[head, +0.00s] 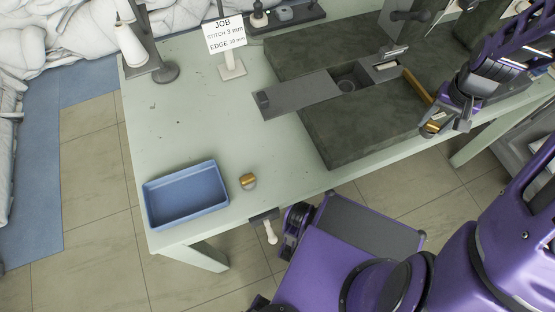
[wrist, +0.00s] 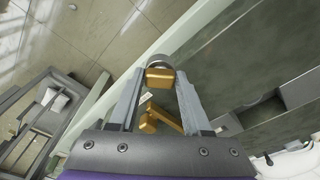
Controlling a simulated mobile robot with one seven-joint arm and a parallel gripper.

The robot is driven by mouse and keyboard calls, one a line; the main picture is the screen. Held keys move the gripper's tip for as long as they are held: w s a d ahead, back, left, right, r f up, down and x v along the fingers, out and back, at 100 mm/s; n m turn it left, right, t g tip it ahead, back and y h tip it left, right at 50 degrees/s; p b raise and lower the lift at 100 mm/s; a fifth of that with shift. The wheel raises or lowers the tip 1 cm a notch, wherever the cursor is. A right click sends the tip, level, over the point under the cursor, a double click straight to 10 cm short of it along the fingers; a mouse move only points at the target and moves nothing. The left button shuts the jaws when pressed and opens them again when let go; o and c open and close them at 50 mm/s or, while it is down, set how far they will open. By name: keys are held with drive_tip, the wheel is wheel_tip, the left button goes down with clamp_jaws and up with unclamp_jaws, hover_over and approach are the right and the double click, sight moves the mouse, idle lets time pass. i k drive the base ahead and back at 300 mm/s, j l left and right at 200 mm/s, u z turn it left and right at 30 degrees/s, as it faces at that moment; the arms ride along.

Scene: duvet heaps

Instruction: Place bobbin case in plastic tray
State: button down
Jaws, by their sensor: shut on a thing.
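The blue plastic tray (head: 187,220) lies empty on the front left of the pale green table in the head view. My gripper (head: 434,128) is at the right, by the front edge of the dark machine bed, far from the tray. It is shut on a small gold-and-silver bobbin case (wrist: 160,76), which sits between the fingertips in the wrist view (wrist: 160,64). The fingers partly hide it. A similar gold-and-grey piece (head: 248,181) stands on the table just right of the tray, apart from it.
The dark machine bed (head: 350,140) covers the table's right part, with a grey sliding plate (head: 300,95) on it. A job sign (head: 231,68) and a thread stand (head: 164,72) are at the back. The table (head: 190,120) is clear between the tray and the sign.

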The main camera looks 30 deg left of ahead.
sight(186, 197)
drive_tip(key=k, duration=0.55)
drive_tip(key=k+u, duration=0.1)
drive_tip(key=u, duration=2.1)
drive_tip(key=l+u, duration=0.2)
drive_tip(key=u, duration=0.75)
drive_tip(key=l, duration=1.7)
